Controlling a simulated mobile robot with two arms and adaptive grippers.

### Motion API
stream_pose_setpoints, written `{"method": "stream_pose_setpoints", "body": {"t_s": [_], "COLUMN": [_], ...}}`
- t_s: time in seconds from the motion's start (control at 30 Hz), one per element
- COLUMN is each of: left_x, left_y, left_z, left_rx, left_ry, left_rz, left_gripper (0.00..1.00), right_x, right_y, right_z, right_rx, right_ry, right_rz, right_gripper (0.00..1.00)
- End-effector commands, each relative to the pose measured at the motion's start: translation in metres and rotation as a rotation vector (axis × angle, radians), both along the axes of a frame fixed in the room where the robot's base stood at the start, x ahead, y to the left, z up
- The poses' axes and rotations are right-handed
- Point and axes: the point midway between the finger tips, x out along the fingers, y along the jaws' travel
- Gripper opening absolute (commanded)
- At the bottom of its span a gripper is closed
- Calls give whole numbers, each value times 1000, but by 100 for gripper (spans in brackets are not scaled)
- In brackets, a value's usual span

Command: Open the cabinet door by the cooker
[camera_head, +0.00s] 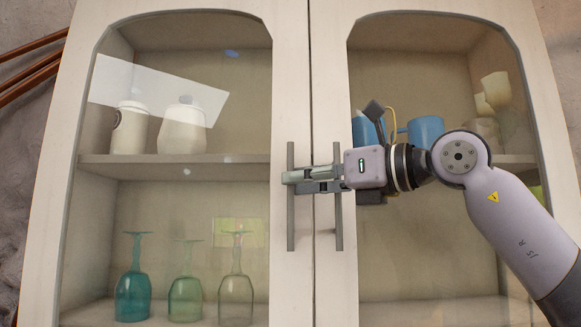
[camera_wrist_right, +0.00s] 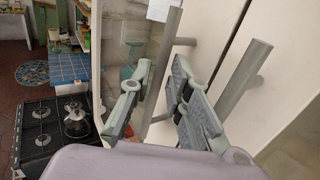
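A pale cabinet has two glass-fronted doors, the left door (camera_head: 291,60) and the right door (camera_head: 324,60), both shut. Each has an upright grey bar handle by the middle gap: the left handle (camera_head: 291,225) and the right handle (camera_head: 338,228). My right gripper (camera_head: 298,181) reaches in from the right, across the right handle, to the left handle. In the right wrist view its fingers (camera_wrist_right: 162,75) are apart, with the left handle (camera_wrist_right: 170,45) between them. The right handle (camera_wrist_right: 245,78) stands outside the fingers. Whether a finger touches the bar is unclear. My left gripper is not in view.
Behind the glass are cups (camera_head: 130,128), blue mugs (camera_head: 425,131) and stemmed glasses (camera_head: 186,297). The cooker (camera_wrist_right: 38,125) with a kettle (camera_wrist_right: 76,120) shows at the left of the right wrist view, beside a blue-tiled counter (camera_wrist_right: 68,68). Brown rods (camera_head: 32,70) lie left of the cabinet.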

Motion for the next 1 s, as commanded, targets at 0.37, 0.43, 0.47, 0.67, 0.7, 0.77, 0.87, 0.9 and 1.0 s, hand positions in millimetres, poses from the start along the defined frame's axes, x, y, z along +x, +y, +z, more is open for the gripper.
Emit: {"method": "stream_pose_setpoints", "body": {"t_s": [0.37, 0.43, 0.47, 0.67, 0.7, 0.77, 0.87, 0.9, 1.0], "left_x": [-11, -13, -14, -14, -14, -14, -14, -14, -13], "left_y": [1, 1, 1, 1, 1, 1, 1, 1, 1], "left_z": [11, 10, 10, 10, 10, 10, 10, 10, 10], "left_rx": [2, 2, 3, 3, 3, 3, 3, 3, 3], "left_ry": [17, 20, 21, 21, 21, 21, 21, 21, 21], "left_rz": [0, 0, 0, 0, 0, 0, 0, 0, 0], "left_gripper": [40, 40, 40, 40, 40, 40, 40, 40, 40], "right_x": [14, 14, 14, 14, 14, 14, 14, 14, 14], "right_y": [21, 21, 21, 20, 20, 21, 20, 20, 21], "right_z": [0, -1, -1, 0, 0, 0, 0, 0, 0], "right_rx": [0, 0, 0, 0, 0, 0, 0, 0, 0], "right_ry": [0, 0, 0, 0, 0, 0, 0, 0, 0], "right_rz": [0, 0, 0, 0, 0, 0, 0, 0, 0], "right_gripper": [18, 18, 18, 9, 6, 2, 0, 0, 0]}}
